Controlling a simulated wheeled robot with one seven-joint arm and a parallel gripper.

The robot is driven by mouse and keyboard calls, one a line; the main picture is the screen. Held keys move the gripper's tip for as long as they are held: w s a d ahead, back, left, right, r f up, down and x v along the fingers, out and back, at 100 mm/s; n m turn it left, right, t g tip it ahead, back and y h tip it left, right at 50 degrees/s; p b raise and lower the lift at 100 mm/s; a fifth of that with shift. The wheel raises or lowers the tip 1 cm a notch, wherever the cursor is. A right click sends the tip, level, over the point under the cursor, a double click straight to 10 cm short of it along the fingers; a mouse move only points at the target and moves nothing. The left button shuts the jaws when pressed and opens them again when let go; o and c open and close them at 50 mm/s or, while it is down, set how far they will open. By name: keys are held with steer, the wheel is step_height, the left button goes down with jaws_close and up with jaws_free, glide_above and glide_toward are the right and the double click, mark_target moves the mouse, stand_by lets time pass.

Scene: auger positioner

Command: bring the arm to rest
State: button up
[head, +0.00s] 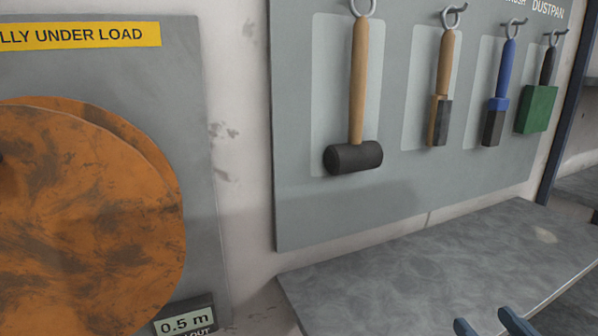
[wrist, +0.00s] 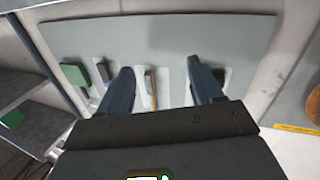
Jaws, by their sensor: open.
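My gripper (head: 488,322) shows at the bottom right of the head view as two dark blue finger ends in front of the grey bench. In the wrist view my gripper (wrist: 160,66) has its two fingers spread wide apart, with nothing held between them. The tool board (wrist: 200,27) lies beyond the fingers there. A wooden-handled tool (wrist: 150,90) shows in the gap between the fingers, behind them. The rest of my arm is out of the head view.
A mallet (head: 355,158), a wooden-handled brush (head: 440,118), a blue-handled brush (head: 497,118) and a green dustpan (head: 538,110) hang on the board (head: 390,195). A bare grey bench (head: 420,262) juts out below. A rusty orange disc (head: 85,220) and a display (head: 185,322) reading 0.5 m are at left.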

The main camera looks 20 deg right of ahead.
steer(key=s+a+f+n+g+y, duration=0.1)
steer(key=s+a+f+y, duration=0.1)
steer(key=s+a, duration=0.5)
steer(key=s+a+f+n+g+y, duration=0.1)
steer(key=s+a+f+y, duration=0.2)
steer(key=s+a, duration=0.5)
steer(key=s+f, duration=0.1)
steer(key=s, duration=0.5)
steer(key=shift+a, duration=0.25)
stand_by(4.1)
